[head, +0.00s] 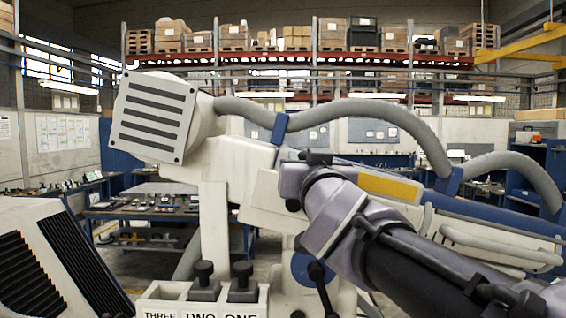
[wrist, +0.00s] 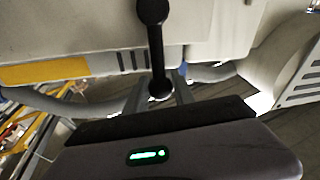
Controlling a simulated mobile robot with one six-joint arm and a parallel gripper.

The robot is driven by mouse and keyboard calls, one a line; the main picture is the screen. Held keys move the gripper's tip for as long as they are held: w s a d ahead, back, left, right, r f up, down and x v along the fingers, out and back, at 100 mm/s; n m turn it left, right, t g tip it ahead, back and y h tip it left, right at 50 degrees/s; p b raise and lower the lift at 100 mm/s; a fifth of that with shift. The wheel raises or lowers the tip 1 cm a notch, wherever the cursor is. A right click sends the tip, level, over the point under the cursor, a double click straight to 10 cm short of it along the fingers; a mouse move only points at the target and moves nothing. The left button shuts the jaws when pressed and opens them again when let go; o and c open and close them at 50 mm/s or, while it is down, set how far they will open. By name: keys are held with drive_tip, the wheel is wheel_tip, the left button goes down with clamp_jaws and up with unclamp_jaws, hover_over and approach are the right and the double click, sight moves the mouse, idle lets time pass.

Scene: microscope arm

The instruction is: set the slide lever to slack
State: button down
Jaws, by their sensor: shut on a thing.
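The slide lever (wrist: 156,50) shows in the wrist view as a black rod running down from a round black pivot on a pale housing (wrist: 60,30). Its ball end sits between the fingers of my gripper (wrist: 161,97), which is shut on it. A yellow strip and a dark slotted patch are on the housing beside the lever. In the head view my gripper (head: 305,168) is against the microscope arm's beam, left of the yellow strip (head: 388,185). There my own arm mostly hides the lever. No slack mark can be read.
A vented head (head: 153,117) is at the upper left. A grey hose (head: 340,108) arches over the beam. Black knobs stand on a panel (head: 205,308) labelled THREE, TWO, ONE at the bottom. Another black ball-ended handle (head: 317,272) is below the beam. Workbenches and shelving stand farther back.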

drive_tip(key=c, duration=1.1)
unclamp_jaws()
drive_tip(key=shift+d, duration=0.1)
drive_tip(key=shift+o, duration=0.2)
drive_tip(key=s+d+f+p, duration=0.1)
drive_tip(key=s+f+p, duration=0.2)
drive_tip(key=s, duration=1.4)
drive_tip(key=shift+p, duration=0.55)
drive_tip(key=shift+f, duration=0.1)
